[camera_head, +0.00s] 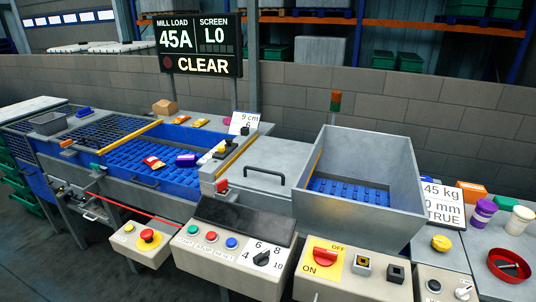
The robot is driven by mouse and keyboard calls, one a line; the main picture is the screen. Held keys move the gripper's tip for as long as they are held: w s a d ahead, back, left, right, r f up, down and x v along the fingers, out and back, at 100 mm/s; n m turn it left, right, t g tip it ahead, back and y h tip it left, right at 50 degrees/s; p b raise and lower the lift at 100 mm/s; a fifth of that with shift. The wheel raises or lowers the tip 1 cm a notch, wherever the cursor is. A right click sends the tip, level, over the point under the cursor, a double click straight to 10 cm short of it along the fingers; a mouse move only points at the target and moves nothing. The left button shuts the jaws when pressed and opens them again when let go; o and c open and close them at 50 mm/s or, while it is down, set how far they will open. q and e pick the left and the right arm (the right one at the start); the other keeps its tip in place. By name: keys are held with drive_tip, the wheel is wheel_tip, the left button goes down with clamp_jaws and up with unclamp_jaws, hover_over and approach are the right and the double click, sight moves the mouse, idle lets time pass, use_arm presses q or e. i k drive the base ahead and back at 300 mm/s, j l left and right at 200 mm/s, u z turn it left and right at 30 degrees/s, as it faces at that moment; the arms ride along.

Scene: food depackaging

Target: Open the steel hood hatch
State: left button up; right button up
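The steel hood (272,152) is a grey metal cover in the middle of the machine, between the blue belt and a large open steel hopper. A dark bar handle (264,171) is fixed on it. The panel with the handle lies down flat; no open gap shows around it. Neither of my grippers is in view.
The blue belt (130,160) at left carries several small packages. The steel hopper (375,170) rises to the right. Control panels (228,245) with buttons, knobs and a red emergency button (147,236) line the front. Jars (483,211) and a red bowl (509,265) stand at far right.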

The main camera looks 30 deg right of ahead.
sight(272, 165)
drive_tip(key=z, duration=1.05)
drive_tip(key=k+l+u, duration=0.2)
drive_tip(key=l+u, duration=0.2)
drive_tip(key=l, duration=0.2)
drive_tip(key=k+j, duration=0.05)
